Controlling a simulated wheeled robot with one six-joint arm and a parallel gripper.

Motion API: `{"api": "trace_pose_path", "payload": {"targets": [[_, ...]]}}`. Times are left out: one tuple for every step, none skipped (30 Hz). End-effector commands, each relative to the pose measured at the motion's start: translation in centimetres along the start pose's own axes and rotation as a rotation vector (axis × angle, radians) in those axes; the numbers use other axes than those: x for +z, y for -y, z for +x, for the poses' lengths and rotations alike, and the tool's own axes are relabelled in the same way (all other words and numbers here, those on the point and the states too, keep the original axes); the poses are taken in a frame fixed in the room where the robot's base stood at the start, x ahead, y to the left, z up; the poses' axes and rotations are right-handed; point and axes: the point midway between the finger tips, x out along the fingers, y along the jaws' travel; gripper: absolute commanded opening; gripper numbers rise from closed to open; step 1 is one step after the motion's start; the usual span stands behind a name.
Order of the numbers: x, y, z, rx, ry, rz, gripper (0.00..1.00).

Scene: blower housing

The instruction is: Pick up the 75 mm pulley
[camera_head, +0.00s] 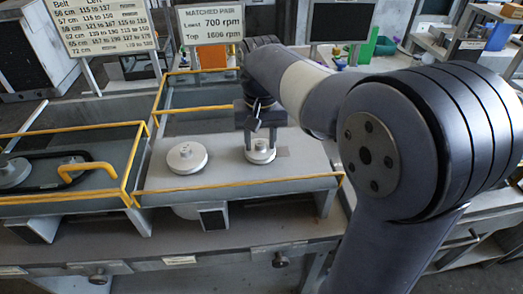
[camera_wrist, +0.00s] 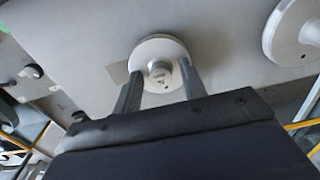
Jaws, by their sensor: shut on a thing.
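A pale metal pulley with a raised hub (camera_head: 260,155) is on the grey housing top, at the right, directly under my gripper (camera_head: 260,140). In the wrist view the same pulley (camera_wrist: 159,50) lies between my two fingers (camera_wrist: 160,85), which close on its hub. I cannot tell whether it is lifted off the surface. A second, larger-looking pale pulley (camera_head: 187,157) sits to the left on the same surface; part of it shows at the upper right of the wrist view (camera_wrist: 290,32). No size marking is readable on either pulley.
Yellow rails (camera_head: 140,165) edge the housing top (camera_head: 225,172). At the left, another guarded bay holds a pulley with a black belt (camera_head: 50,170). A sign reading "MATCHED PAIR" (camera_head: 211,24) and a belt chart (camera_head: 103,25) stand behind. The housing top between the two pulleys is clear.

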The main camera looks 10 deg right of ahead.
Motion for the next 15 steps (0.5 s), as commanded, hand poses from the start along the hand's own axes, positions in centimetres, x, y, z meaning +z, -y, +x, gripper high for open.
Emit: {"api": "trace_pose_path", "payload": {"targets": [[0.4,-0.1,1.6,0.006,0.032,0.000,0.24],[0.4,-0.1,1.5,0.006,0.032,0.000,0.24],[0.4,-0.1,1.3,0.006,0.032,0.000,0.24],[0.4,-0.1,1.1,0.006,0.032,0.000,0.24],[0.4,-0.1,1.0,0.007,0.033,0.000,0.24],[0.4,-0.1,0.8,0.007,0.033,0.000,0.23],[0.4,-0.1,0.6,0.007,0.033,0.000,0.23],[0.4,-0.1,0.5,0.007,0.033,0.000,0.23],[0.4,-0.1,0.3,0.007,0.034,0.000,0.23],[0.4,-0.1,0.1,0.007,0.034,0.000,0.21],[0.4,-0.1,-0.1,0.007,0.034,0.000,0.13],[0.4,-0.1,-0.3,0.007,0.034,0.000,0.06],[0.4,-0.1,-0.4,0.007,0.034,0.000,0.06],[0.4,-0.1,-0.6,0.007,0.034,0.000,0.06],[0.4,-0.1,-0.9,0.007,0.034,0.000,0.06]]}}
